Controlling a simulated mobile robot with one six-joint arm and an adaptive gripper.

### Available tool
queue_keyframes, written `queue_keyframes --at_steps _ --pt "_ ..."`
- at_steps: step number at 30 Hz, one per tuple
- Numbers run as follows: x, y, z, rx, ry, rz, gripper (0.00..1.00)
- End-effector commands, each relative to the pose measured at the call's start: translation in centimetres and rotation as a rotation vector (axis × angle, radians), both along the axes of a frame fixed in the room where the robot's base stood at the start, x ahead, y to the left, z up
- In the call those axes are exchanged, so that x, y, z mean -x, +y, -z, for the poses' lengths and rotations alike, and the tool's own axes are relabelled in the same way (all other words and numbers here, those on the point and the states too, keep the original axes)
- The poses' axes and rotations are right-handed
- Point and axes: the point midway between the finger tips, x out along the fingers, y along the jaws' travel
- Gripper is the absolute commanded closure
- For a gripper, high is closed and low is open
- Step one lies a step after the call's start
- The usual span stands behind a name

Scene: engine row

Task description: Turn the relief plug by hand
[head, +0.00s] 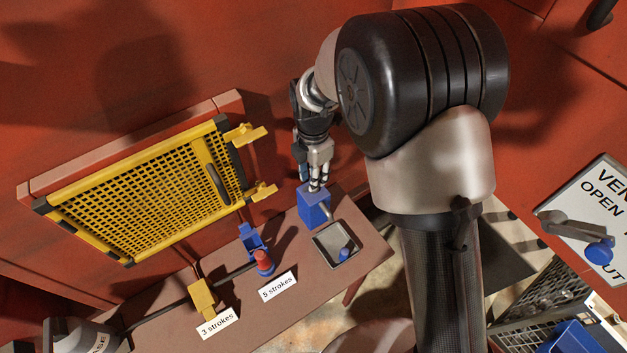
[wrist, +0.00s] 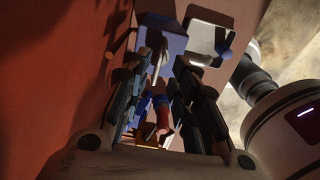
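My gripper (head: 318,184) points down at the top of a blue block (head: 314,208) on the bench, its fingertips touching or just above it. The block has a short pale stub on its right side. In the wrist view my gripper's two dark fingers (wrist: 165,68) reach toward the blue block (wrist: 160,22). No relief plug can be made out for certain; if it is on top of the block, the fingertips hide it. Shadow hides whether the fingers are closed on anything.
A shallow tray (head: 318,241) holding a small blue part (head: 344,254) lies right of the block. A red knob (head: 264,262) and yellow block (head: 201,297) stand near labels "5 strokes" and "3 strokes". A yellow mesh guard (head: 140,190) is at left, close to the red wall.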

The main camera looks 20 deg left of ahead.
Motion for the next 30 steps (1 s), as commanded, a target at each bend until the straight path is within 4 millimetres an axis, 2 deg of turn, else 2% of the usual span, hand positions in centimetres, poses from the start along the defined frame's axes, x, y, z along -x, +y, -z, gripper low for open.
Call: queue_keyframes --at_steps 1,6,12,17,30 --pt "-0.2 0.1 -1.4 -0.004 -0.006 0.0 0.74" --pt "-0.2 0.1 -5.0 -0.004 -0.007 0.0 0.74" --pt "-0.2 0.0 -7.7 -0.003 -0.005 0.0 0.74" --pt "-0.1 0.0 -8.5 -0.003 -0.005 0.0 0.74" --pt "-0.1 0.0 -8.5 -0.003 -0.005 0.0 0.74"
